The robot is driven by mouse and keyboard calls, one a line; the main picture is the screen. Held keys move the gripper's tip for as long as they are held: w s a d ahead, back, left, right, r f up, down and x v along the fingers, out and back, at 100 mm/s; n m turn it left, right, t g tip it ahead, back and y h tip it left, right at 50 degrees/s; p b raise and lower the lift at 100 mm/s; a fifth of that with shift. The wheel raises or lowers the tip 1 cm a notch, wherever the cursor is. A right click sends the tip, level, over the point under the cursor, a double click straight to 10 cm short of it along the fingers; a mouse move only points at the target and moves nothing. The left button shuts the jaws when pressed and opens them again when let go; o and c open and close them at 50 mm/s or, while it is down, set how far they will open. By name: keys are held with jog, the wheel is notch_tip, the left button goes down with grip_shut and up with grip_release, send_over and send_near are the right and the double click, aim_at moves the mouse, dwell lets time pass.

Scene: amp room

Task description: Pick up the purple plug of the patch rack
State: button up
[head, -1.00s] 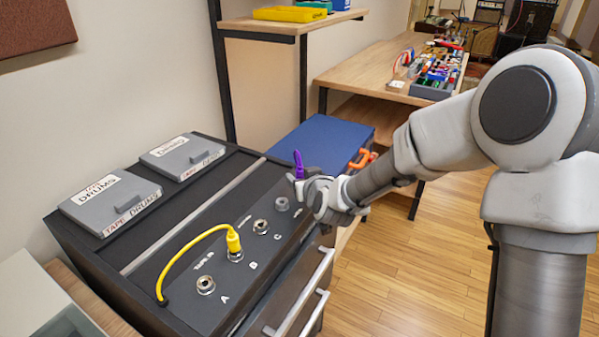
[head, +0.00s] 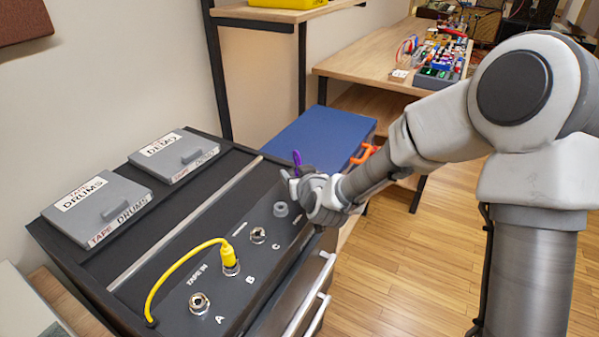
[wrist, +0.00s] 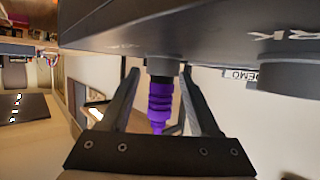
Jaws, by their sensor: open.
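The purple plug (head: 297,158) stands at the far end of the dark rack panel (head: 262,216), partly hidden by my gripper (head: 291,180). In the wrist view, the purple plug (wrist: 160,102) sits at a grey round socket (wrist: 163,65) on the dark panel. My gripper (wrist: 159,75) is open, with one finger on each side of the plug. Gaps show between the plug and both fingers, and the plug does not look gripped.
A yellow cable plug (head: 229,256) stands in socket B, with its lead arching left. Grey DRUMS (head: 97,208) and DEMO (head: 174,157) boxes lie on the rack. A blue surface (head: 318,145) and a wooden bench (head: 365,68) are behind. Wooden floor is clear at right.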

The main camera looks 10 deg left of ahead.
jog(key=shift+w+a, duration=0.1)
jog(key=shift+w, duration=0.05)
grip_shut()
dwell(0.4)
